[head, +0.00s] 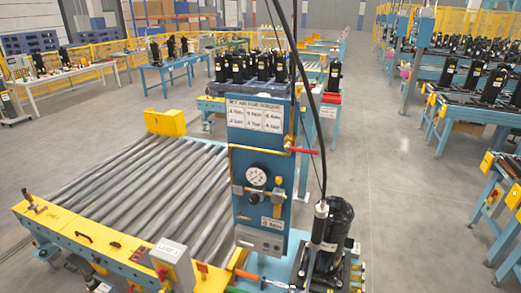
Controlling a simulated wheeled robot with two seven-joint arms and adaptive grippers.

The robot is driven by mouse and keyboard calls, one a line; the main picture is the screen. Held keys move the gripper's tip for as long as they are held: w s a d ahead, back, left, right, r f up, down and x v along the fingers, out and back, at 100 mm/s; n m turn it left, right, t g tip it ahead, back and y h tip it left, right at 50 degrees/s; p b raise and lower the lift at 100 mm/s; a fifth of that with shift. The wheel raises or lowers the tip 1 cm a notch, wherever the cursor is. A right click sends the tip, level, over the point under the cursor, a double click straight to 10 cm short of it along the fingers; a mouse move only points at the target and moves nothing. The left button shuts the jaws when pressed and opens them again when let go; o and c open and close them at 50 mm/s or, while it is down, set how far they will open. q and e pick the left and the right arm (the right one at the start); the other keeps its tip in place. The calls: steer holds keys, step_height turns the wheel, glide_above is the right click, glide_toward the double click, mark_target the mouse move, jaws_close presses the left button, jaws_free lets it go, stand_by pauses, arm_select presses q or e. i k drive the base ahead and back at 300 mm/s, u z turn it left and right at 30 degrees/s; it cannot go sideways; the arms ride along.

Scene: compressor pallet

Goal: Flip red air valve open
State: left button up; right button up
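The red air valve handle (303,151) sticks out to the right from the upper right side of a blue panel (258,162). It lies nearly horizontal, and its left end meets a brass-coloured pipe fitting at the panel's edge. A round white pressure gauge (257,176) sits lower on the same panel. Its needle is too small to read. Neither of my grippers shows in the head view, so nothing of mine is seen at the handle.
A black compressor (332,237) stands below right of the panel. Dark hoses (288,28) hang in front of the panel's upper right. A roller conveyor (135,190) lies to the left, with a grey control box (172,262) at its front. Open floor (395,190) is on the right.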

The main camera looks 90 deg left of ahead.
mark_target(288, 148)
steer(key=u, duration=3.2)
